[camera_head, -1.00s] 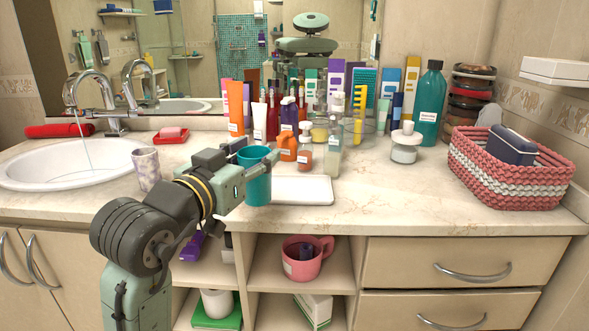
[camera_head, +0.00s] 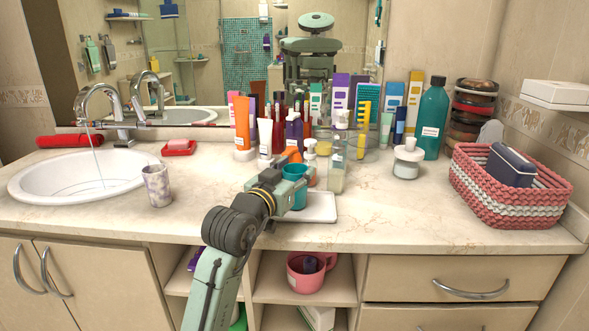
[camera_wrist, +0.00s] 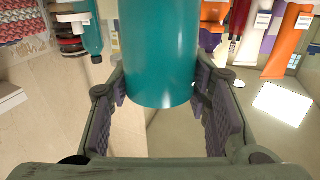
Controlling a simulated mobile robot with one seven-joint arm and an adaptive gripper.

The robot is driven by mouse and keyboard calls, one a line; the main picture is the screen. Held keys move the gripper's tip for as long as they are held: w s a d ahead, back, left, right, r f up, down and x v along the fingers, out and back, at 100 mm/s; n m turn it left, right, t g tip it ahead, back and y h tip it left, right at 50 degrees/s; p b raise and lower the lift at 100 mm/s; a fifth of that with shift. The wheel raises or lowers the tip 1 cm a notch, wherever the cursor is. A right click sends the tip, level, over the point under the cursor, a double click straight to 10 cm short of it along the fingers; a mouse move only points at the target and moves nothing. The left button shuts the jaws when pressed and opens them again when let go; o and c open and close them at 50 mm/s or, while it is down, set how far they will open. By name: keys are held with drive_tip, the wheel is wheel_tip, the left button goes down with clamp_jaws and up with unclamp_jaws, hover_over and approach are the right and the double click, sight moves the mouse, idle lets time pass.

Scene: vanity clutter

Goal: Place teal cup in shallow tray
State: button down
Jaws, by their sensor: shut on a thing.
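The teal cup (camera_head: 296,190) is upright in my gripper (camera_head: 286,184), which is shut on its sides. In the wrist view the cup (camera_wrist: 160,55) fills the space between the two finger pads. The shallow white tray (camera_head: 318,209) lies on the counter. In the head view the cup overlaps the tray's left part. I cannot tell whether the cup's base touches the tray. My gripper hides the tray's left end.
Several bottles and tubes crowd behind the tray, with a clear pump bottle (camera_head: 336,172) close at its back. A marbled tumbler (camera_head: 158,186) stands left, by the sink (camera_head: 40,180). A pink basket (camera_head: 480,200) stands right. The counter right of the tray is clear.

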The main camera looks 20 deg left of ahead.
drive_tip(key=shift+f, duration=0.1)
drive_tip(key=shift+f, duration=0.15)
drive_tip(key=c, duration=0.8)
unclamp_jaws()
drive_tip(key=shift+c, duration=0.2)
